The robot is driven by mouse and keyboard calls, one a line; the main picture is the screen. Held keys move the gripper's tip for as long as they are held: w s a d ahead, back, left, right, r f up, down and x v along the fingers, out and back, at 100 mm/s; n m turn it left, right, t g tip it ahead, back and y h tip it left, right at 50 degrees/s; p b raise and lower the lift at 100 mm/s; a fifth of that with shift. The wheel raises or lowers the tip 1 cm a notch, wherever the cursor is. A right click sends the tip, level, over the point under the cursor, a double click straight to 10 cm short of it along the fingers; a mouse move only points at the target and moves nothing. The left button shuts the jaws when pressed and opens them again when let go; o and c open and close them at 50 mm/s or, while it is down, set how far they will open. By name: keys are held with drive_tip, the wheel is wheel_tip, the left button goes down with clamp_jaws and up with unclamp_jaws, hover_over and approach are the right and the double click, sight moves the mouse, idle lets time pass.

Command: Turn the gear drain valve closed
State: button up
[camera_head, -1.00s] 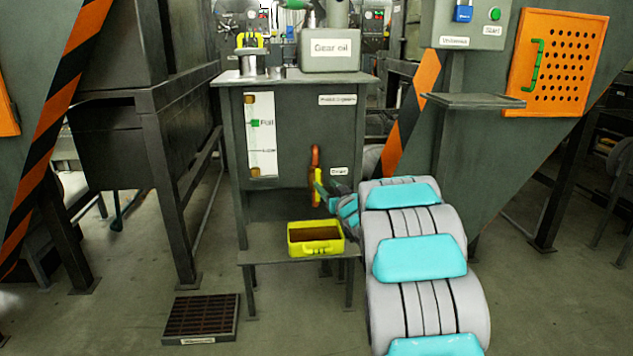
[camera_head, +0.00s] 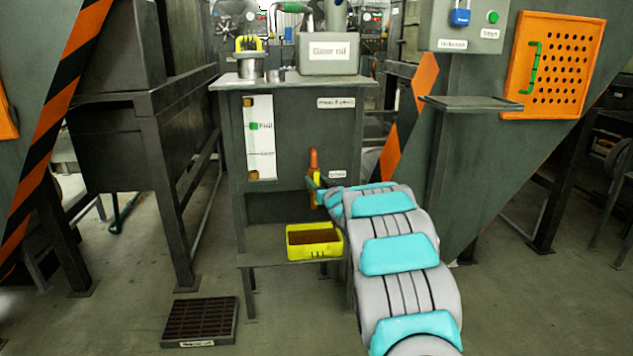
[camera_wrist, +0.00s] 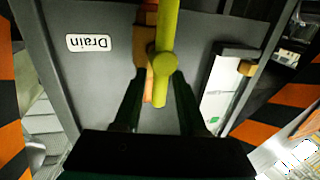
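The drain valve has a yellow lever (camera_head: 316,192) with an orange-red part (camera_head: 314,160) above it, on the front of the grey gear oil cabinet. In the wrist view the yellow lever (camera_wrist: 163,65) stands close to upright in the picture, with the orange part behind it. The "Drain" label (camera_wrist: 89,43) appears upside down beside it. My gripper (camera_wrist: 160,82) has its two dark fingers apart, one on each side of the lever. Gaps seem to show between fingers and lever; contact is not clear. In the head view my gripper (camera_head: 316,184) is at the valve, partly covering it.
A yellow tray (camera_head: 315,256) stands on the low shelf below the valve. A level gauge (camera_head: 260,138) is on the cabinet's left side. A floor grate (camera_head: 200,322) lies at the front left. A control box with a small shelf (camera_head: 472,103) is to the right.

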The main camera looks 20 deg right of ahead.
clamp_jaws()
idle(0.5)
drive_tip(key=m+p, duration=0.3)
drive_tip(key=shift+s+d+r+t, duration=0.1)
drive_tip(key=shift+d+r+t, duration=0.05)
drive_tip(key=shift+d+t, duration=0.25)
drive_tip(key=shift+s+d+f+m+t+h+b, duration=0.1)
drive_tip(key=shift+d+f+m+t+h+b, duration=0.4)
drive_tip(key=shift+m, duration=2.45)
drive_tip(key=shift+s+d+f+m+g+h+b, duration=0.15)
drive_tip(key=shift+f+m+h+b, duration=0.75)
drive_tip(key=shift+m, duration=2.1)
drive_tip(key=shift+s+d+f+m+t+h+b, duration=0.15)
drive_tip(key=shift+d+m+t+h+b, duration=0.25)
drive_tip(key=shift+m+h+b, duration=1.7)
drive_tip(key=shift+w+m+y+p, duration=0.1)
drive_tip(key=shift+m+y+p, duration=0.7)
drive_tip(key=shift+m+p, duration=0.2)
drive_tip(key=shift+o, duration=1)
unclamp_jaws()
